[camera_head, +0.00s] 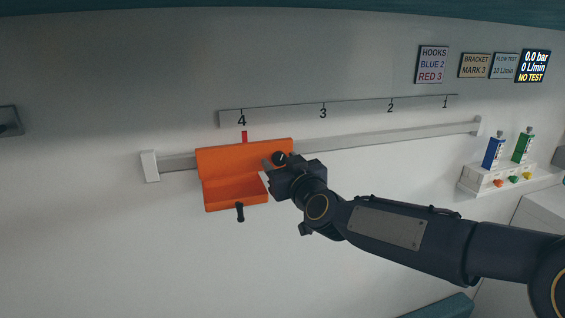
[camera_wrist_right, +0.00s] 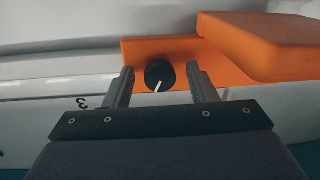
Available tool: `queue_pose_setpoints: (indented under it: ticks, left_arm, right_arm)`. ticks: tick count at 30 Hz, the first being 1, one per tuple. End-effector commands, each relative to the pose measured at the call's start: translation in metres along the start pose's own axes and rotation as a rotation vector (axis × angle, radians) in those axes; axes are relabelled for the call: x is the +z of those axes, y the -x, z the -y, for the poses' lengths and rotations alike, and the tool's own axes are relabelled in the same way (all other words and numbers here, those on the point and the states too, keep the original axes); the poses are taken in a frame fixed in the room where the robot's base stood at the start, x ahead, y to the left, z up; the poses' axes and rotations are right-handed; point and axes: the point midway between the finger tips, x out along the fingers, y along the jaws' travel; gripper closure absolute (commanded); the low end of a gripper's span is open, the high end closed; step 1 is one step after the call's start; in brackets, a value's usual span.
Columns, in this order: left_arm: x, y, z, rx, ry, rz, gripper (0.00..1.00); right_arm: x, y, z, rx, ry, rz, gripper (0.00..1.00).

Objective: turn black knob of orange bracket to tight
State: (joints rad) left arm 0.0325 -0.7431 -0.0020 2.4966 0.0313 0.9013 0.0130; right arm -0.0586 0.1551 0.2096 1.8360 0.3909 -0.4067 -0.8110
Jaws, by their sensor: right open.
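The orange bracket (camera_head: 222,160) sits on the wall rail, its red pointer (camera_head: 244,137) at mark 4 of the scale. Its black knob (camera_head: 280,158) is at the upper right of the bracket, partly beside my gripper. In the right wrist view the black knob (camera_wrist_right: 160,75) shows a white line pointing down, slightly left, in front of the orange plate (camera_wrist_right: 135,52). My right gripper (camera_head: 268,172) is open at the bracket's right side. In the right wrist view its fingers (camera_wrist_right: 161,82) stand on either side of the knob with gaps, not touching it. My left gripper is not in view.
The rail (camera_head: 400,137) runs right from the bracket below the numbered scale strip (camera_head: 355,108). A black peg (camera_head: 240,212) is below the bracket. A white shelf (camera_head: 480,184) with blue and green bottles stands at right. Signs, one reading BRACKET MARK 3 (camera_head: 475,65), hang upper right.

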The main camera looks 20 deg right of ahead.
Motion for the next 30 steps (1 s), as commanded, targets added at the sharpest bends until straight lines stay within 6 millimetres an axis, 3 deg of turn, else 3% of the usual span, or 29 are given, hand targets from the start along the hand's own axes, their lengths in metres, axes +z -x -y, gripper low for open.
queue_pose_setpoints:
  ticks: [5,15,30]
  left_arm:
    - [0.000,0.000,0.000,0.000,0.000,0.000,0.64]
    - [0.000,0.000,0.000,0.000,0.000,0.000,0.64]
    - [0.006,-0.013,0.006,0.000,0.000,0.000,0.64]
  right_arm:
    - [0.000,0.000,0.000,0.000,0.000,-0.001,0.48]
    - [0.000,0.001,0.000,0.000,0.000,0.000,0.93]
    - [0.003,0.001,0.001,0.000,-0.145,-0.015,0.93]
